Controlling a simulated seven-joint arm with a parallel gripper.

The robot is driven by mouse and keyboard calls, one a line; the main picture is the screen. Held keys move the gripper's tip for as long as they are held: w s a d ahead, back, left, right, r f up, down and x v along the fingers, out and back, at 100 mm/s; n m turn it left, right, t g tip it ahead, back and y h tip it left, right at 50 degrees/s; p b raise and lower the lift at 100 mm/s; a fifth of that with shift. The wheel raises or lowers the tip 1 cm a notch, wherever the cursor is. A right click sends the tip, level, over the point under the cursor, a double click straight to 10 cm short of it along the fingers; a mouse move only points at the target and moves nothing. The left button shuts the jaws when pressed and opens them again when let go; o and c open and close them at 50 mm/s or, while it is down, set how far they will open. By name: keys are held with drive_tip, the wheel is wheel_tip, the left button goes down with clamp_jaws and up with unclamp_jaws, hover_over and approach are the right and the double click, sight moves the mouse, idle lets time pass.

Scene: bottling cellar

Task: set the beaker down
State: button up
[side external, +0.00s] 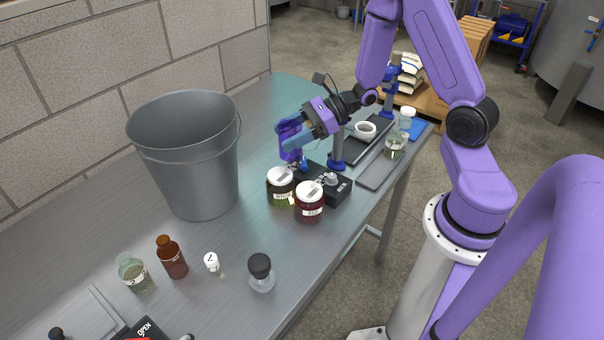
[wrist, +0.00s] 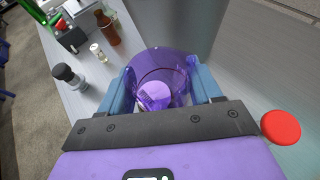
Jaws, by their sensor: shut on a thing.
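The beaker (side external: 290,142) is a purple-tinted, see-through vessel held at the end of my gripper (side external: 296,136). In the side view it hangs above the steel table, behind the two white-lidded jars. In the wrist view the beaker (wrist: 162,62) sits between the two blue fingers of my gripper (wrist: 161,86), which are shut on it. Its round rim faces the camera, and a pale round shape shows through it. The beaker's base is partly hidden, and I cannot tell its exact height over the table.
A green-filled jar (side external: 280,188) and a dark red jar (side external: 310,205) stand close below, beside a black device (side external: 334,192). A large grey bucket (side external: 187,160) stands to the left. Brown (side external: 172,260) and black-capped (side external: 261,274) bottles stand in front. Bare table lies between bucket and jars.

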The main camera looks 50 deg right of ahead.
wheel_tip(320, 180, up, 11)
drive_tip(key=a+n+g+y, duration=0.3)
drive_tip(key=a+n+g, duration=0.2)
drive_tip(key=a, duration=0.9)
drive_tip(key=s+a+n+g+h, duration=0.1)
drive_tip(key=s+a+n+g, duration=0.35)
drive_tip(key=a, duration=0.75)
drive_tip(key=s+a+n+g+h, duration=0.1)
drive_tip(key=s+a+n+g, duration=0.4)
drive_tip(key=a, duration=0.7)
drive_tip(key=shift+m, duration=0.65)
drive_tip(key=shift+s+f, duration=0.25)
drive_tip(key=shift+f, duration=3.3)
drive_tip(key=shift+s+f, duration=0.25)
drive_tip(key=shift+f, duration=3.25)
drive_tip(key=shift+s+f, duration=0.25)
drive_tip(key=shift+f, duration=3.3)
drive_tip(key=shift+f, duration=0.6)
drive_tip(key=o, duration=1.1)
drive_tip(key=shift+o, duration=0.2)
